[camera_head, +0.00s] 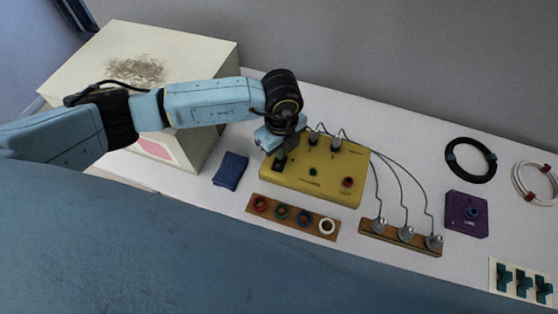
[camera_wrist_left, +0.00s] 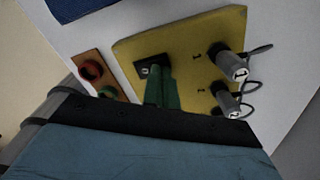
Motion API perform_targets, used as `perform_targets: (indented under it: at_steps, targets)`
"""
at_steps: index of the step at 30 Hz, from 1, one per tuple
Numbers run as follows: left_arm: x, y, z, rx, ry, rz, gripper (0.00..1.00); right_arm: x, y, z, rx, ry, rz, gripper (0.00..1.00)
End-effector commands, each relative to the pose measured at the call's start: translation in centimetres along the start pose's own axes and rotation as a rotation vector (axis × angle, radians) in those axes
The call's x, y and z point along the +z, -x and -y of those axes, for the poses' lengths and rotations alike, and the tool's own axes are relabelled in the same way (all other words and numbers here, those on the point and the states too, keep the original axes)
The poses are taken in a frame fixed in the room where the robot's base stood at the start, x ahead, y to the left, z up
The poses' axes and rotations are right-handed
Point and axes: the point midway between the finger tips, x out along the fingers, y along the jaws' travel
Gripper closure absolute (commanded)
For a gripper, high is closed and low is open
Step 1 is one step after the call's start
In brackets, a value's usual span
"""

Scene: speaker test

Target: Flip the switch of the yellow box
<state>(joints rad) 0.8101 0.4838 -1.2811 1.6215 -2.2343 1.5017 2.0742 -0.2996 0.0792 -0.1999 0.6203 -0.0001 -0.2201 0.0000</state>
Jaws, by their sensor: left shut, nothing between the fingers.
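The yellow box (camera_head: 325,190) lies on the white table in the head view. It also fills the middle of the left wrist view (camera_wrist_left: 190,45). Its black switch (camera_wrist_left: 150,64) shows at the tips of my left gripper's green fingers (camera_wrist_left: 160,84), which are together with nothing between them. In the head view my left gripper (camera_head: 280,156) points down over the box's left end and partly hides the switch. I cannot tell whether the fingertips touch the switch or which way it is set. My right gripper is not in view.
Grey plugs (camera_head: 336,144) with cables stand on the box's far side. A wooden strip with coloured rings (camera_head: 293,217), a plug strip (camera_head: 400,238), a purple box (camera_head: 466,214) and a blue cloth (camera_head: 230,171) lie around it. A large pale box (camera_head: 205,60) stands behind my left arm.

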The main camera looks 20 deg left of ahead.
Motion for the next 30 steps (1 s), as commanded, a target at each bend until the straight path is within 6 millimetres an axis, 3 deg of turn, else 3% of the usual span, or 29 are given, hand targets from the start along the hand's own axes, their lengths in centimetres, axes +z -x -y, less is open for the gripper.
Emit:
perform_targets:
  at_steps: [20, 30]
  targets:
    - [0.0, -1.1, 0.0, 0.001, 0.000, 0.000, 1.00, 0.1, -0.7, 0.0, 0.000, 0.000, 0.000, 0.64]
    - [0.0, 0.8, 0.0, 0.000, 0.000, -0.001, 1.00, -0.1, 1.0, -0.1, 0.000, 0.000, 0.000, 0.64]
